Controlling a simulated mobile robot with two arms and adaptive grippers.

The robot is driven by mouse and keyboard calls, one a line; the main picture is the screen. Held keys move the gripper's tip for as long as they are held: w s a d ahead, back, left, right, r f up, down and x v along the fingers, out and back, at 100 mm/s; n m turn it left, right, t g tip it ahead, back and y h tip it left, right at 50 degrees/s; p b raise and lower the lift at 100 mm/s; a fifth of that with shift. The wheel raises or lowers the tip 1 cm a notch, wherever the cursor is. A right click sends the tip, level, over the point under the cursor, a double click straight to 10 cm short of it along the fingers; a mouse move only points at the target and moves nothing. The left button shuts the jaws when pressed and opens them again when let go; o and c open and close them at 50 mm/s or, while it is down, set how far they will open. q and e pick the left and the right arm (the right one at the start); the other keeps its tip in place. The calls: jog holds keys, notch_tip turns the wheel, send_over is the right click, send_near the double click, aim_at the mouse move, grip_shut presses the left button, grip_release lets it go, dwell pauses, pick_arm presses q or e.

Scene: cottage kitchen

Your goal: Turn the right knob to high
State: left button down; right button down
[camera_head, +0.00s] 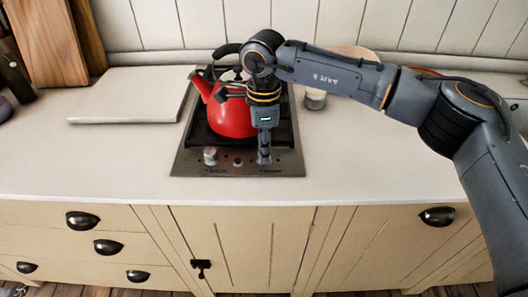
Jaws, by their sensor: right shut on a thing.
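The hob (188,162) is set into the white counter, with a row of controls along its front. The left knob (210,155) is silver and stands clear, and a smaller control (238,161) sits in the middle. My right gripper (264,158) points down over the right end of the row, shut on the right knob. The gripper hides most of that knob, so its setting cannot be read. My left gripper is out of view.
A red kettle (229,117) stands on the hob right behind my right gripper. A white board (128,97) lies left of the hob. A small jar (315,99) stands behind my right arm. The counter front is clear.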

jog(key=shift+n+b, duration=0.5)
jog(key=shift+n, duration=0.6)
jog(key=c, duration=1)
grip_release()
jog(key=shift+r, duration=0.1)
notch_tip(320, 180, up, 12)
jog(key=shift+f, duration=0.1)
jog(key=shift+s, duration=0.1)
